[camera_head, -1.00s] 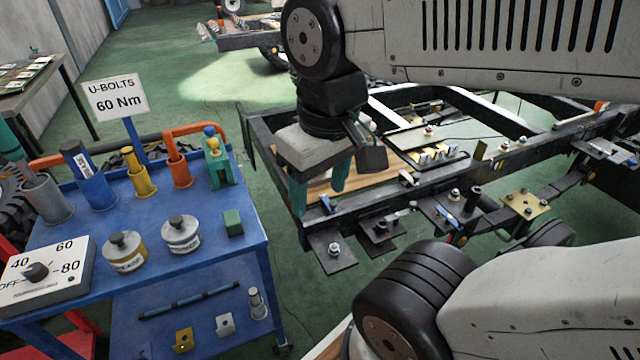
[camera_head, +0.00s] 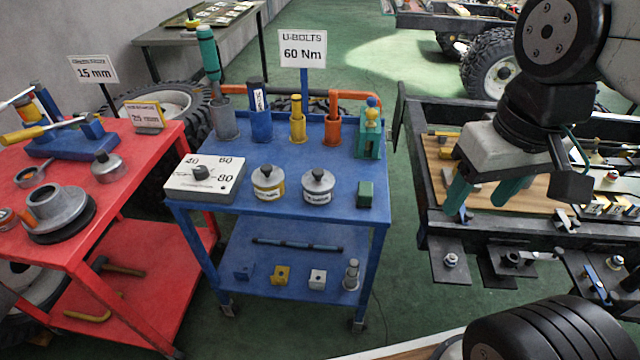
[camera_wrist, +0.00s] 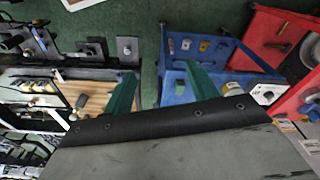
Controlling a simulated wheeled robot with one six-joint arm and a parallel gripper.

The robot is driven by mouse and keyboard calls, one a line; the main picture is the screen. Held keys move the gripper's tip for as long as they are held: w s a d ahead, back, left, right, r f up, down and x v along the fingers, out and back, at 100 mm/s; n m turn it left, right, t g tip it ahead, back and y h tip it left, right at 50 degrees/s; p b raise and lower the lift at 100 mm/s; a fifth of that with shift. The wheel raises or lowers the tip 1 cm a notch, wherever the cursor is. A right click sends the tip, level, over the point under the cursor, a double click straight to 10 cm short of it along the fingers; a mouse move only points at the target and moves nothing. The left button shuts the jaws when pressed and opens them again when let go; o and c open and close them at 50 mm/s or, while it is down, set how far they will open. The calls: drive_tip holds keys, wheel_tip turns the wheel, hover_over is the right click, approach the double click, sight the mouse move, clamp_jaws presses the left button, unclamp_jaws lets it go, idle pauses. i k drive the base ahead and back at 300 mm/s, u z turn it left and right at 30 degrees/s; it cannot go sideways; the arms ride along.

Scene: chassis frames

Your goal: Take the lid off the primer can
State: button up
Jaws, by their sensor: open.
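Two small round cans with dark-knobbed lids stand on the blue cart's top (camera_head: 290,141) in the head view. The left can (camera_head: 268,184) has a yellow band; the right can (camera_head: 318,187) is pale grey-white. Their labels are too small to read surely, so I cannot tell by the text which is the primer can. Both lids are on. My gripper (camera_head: 481,193) is open and empty, its green fingers pointing down over the truck frame, right of the cart and apart from both cans. In the wrist view the open fingers (camera_wrist: 160,86) also show, with the cart beyond.
A dial box (camera_head: 205,181) stands left of the cans and a green block (camera_head: 365,194) right of them. Upright tools in holders and a sign (camera_head: 302,53) stand behind. A red cart (camera_head: 150,160) is at left. The truck frame (camera_head: 420,175) lies right, across a floor gap.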

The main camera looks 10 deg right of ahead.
sight(317, 180)
drive_tip(key=k, duration=0.6)
drive_tip(key=u, duration=0.7)
drive_tip(key=i, duration=1.1)
drive_tip(key=u, duration=0.35)
